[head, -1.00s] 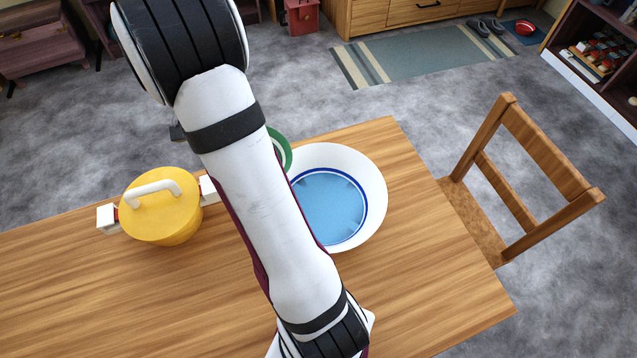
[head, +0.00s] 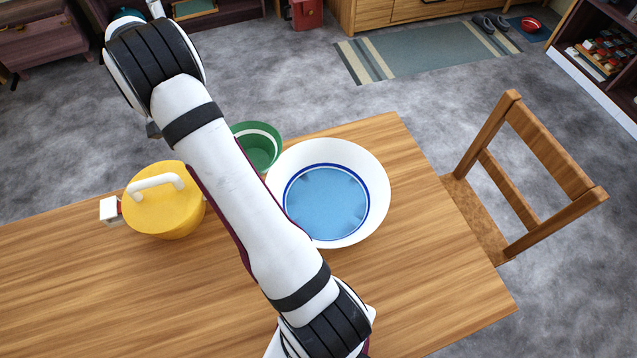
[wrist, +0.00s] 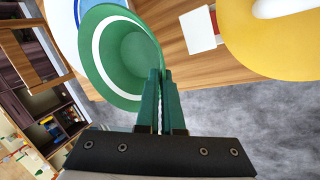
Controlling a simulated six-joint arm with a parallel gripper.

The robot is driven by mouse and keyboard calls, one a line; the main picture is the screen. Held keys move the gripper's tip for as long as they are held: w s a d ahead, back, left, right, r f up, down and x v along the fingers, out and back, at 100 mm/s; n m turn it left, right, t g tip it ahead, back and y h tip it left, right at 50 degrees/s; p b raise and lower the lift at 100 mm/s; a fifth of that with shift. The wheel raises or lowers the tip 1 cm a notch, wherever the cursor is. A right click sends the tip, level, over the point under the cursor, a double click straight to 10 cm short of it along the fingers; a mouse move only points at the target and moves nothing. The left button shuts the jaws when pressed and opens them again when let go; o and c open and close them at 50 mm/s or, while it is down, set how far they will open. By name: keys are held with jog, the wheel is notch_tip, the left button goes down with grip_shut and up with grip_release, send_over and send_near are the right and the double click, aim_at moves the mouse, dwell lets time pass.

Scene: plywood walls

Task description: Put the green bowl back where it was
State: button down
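The green bowl (head: 258,150) with a white band shows in the head view near the table's far edge, partly hidden by my arm and by the white basin's rim. In the wrist view the green bowl (wrist: 124,52) is close up, left of and above my fingers. My gripper (wrist: 160,75) is shut on the bowl's rim, its two green fingers close together. In the head view my gripper is hidden behind my arm. I cannot tell how far the bowl is above the table.
A white basin (head: 378,185) with a blue ring and blue inside stands right of the bowl. A yellow pot (head: 165,208) with a white lid handle stands to the left. The near wooden table (head: 110,300) is clear. A chair (head: 530,180) stands at the right.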

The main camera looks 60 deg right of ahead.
jog(key=w+a+r+n+t+h, duration=0.1)
jog(key=a+r+n+t+h, duration=0.15)
jog(key=a+r+n, duration=0.65)
jog(key=w+a+r+n+t+h, duration=0.1)
jog(key=a+r+n+t, duration=0.3)
jog(key=a, duration=1)
jog(key=w+a+f+n+t+y, duration=0.1)
jog(key=a+f+n, duration=0.4)
jog(key=a, duration=0.5)
jog(key=w+a+f+n+t+y, duration=0.1)
jog(key=a+f+n, duration=0.5)
jog(key=a, duration=0.3)
jog(key=w+a+f+n+t+y, duration=0.1)
jog(key=a+f+n+y, duration=0.1)
jog(key=a+f+n, duration=0.4)
jog(key=shift+w+a+f+t, duration=0.1)
jog(key=shift+a+f, duration=0.05)
jog(key=shift+a, duration=0.65)
jog(key=shift+w+a+f+t, duration=0.1)
jog(key=shift+a+f+t, duration=0.1)
jog(key=shift+a, duration=0.55)
jog(key=shift+w+a+f+t, duration=0.1)
jog(key=shift+a+f, duration=0.05)
jog(key=shift+a, duration=0.65)
notch_tip(320, 180, down, 3)
jog(key=shift+f, duration=0.1)
jog(key=shift+a+f, duration=0.1)
jog(key=shift+f, duration=0.3)
